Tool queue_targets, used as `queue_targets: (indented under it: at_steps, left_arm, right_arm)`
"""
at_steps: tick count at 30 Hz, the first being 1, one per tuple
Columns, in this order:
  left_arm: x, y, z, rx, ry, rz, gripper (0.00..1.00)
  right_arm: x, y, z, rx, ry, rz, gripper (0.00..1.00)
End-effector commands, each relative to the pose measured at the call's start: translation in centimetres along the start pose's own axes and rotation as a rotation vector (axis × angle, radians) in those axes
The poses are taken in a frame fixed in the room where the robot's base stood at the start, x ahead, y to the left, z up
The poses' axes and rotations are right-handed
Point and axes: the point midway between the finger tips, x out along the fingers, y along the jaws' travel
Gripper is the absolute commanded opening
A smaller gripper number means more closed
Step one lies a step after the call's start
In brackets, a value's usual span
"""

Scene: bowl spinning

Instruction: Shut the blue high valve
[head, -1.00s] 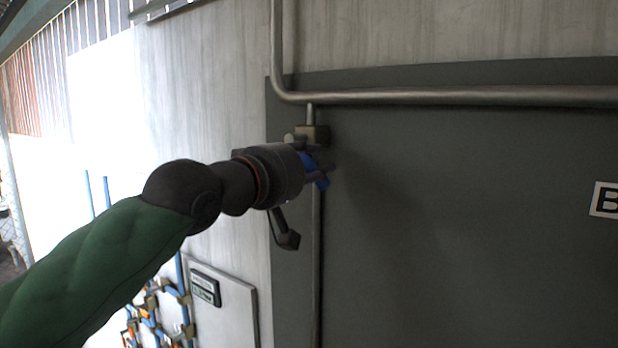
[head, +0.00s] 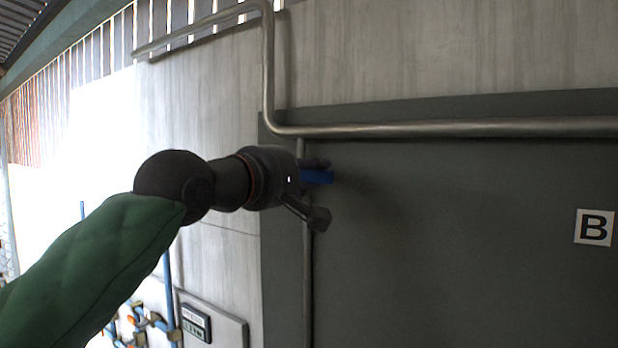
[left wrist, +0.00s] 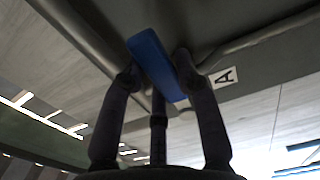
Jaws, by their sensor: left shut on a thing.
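The blue valve handle (head: 317,177) sticks out to the right of my left gripper (head: 318,168) in the head view and lies about level. It sits by the thin vertical pipe, just below the thick horizontal pipe. In the left wrist view the handle (left wrist: 150,55) is a flat blue bar between the two dark fingers of my left gripper (left wrist: 156,65). The left gripper is shut on it. The valve body is mostly hidden behind the gripper in the head view. My right gripper is not in view.
A thick metal pipe (head: 430,129) runs along the top of the dark grey panel (head: 450,240). A "B" label (head: 594,227) is at the right. A grey box (head: 213,322) and blue pipes (head: 168,290) are at lower left. The panel's middle is clear.

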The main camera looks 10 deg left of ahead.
Motion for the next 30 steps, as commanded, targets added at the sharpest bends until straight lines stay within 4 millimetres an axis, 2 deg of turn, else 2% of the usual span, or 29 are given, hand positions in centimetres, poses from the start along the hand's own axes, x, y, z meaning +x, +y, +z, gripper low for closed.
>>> queue_targets:
  at_steps: [19, 20, 22, 23, 30]
  left_arm:
    - [-0.02, 0.39, -0.07, -0.057, -0.001, 0.003, 0.00]
    - [-0.02, 0.39, -0.07, -0.057, -0.001, 0.003, 0.34]
    - [-0.03, 0.39, -0.07, -0.056, -0.001, 0.003, 0.54]
    - [-0.02, 0.38, -0.07, -0.056, -0.001, 0.003, 0.57]
    - [0.00, 0.32, -0.06, -0.053, 0.000, 0.001, 0.57]
  right_arm:
    - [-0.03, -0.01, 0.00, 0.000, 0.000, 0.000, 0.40]
    - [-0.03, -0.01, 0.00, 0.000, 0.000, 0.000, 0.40]
    - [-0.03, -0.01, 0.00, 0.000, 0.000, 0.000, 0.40]
    - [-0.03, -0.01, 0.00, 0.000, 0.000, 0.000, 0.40]
    - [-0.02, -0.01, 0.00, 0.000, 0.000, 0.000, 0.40]
